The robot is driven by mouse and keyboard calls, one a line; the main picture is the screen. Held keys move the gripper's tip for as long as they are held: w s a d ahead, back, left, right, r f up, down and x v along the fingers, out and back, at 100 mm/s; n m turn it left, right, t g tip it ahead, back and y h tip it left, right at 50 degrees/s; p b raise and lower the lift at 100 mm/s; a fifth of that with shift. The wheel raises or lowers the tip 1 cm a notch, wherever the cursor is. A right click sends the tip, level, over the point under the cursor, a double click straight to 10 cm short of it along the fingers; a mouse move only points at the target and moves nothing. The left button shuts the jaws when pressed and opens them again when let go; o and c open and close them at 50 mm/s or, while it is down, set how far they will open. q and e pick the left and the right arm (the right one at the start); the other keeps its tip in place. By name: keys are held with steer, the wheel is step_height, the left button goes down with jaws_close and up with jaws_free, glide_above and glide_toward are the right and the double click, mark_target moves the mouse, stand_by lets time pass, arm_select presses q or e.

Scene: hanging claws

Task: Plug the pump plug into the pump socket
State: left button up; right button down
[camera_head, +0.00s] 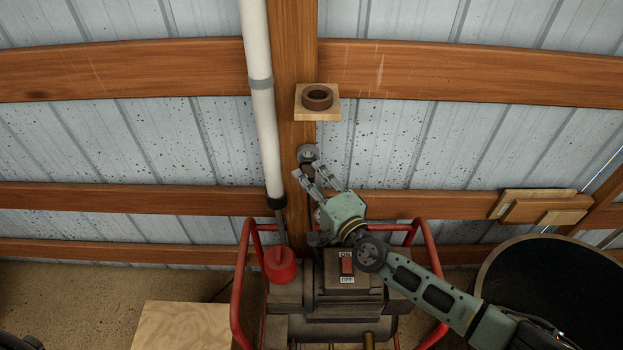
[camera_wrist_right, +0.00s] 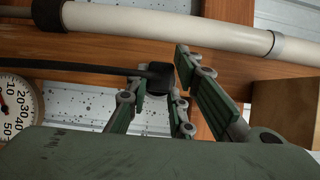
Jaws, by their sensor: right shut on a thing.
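The pump plug (camera_wrist_right: 160,78) is a black block on a black cable (camera_wrist_right: 75,67). In the right wrist view it sits between the fingers of my right gripper (camera_wrist_right: 165,90), which is shut on it. In the head view my right gripper (camera_head: 309,180) reaches up in front of the wooden post, its fingertips just below a small round grey fitting (camera_head: 307,153). I cannot tell whether this fitting is the pump socket or whether the plug touches it. The pump (camera_head: 325,290) stands below, with a red frame and an ON/OFF switch.
A white pipe (camera_head: 260,90) runs down left of the post. A wooden shelf (camera_head: 302,112) with a dark ring sticks out above the gripper. A dial gauge (camera_wrist_right: 18,110) shows in the wrist view. A dark round container (camera_head: 560,290) stands at right, a wooden box (camera_head: 182,325) at lower left.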

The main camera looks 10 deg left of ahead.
steer(key=shift+w, duration=0.25)
steer(key=shift+w+a+b, duration=0.15)
steer(key=shift+w+b, duration=0.25)
steer(key=shift+w, duration=0.15)
steer(key=shift+w+a+b, duration=0.15)
steer(key=shift+w+b, duration=0.2)
steer(key=shift+w, duration=0.2)
steer(key=c, duration=1.5)
jaws_free()
steer(key=shift+o, duration=0.2)
steer(key=shift+s+d, duration=0.1)
steer(key=shift+s+d+f, duration=0.1)
steer(key=shift+s+d, duration=0.05)
steer(key=shift+d, duration=0.05)
steer(key=v, duration=1.1)
steer(key=shift+s, duration=0.2)
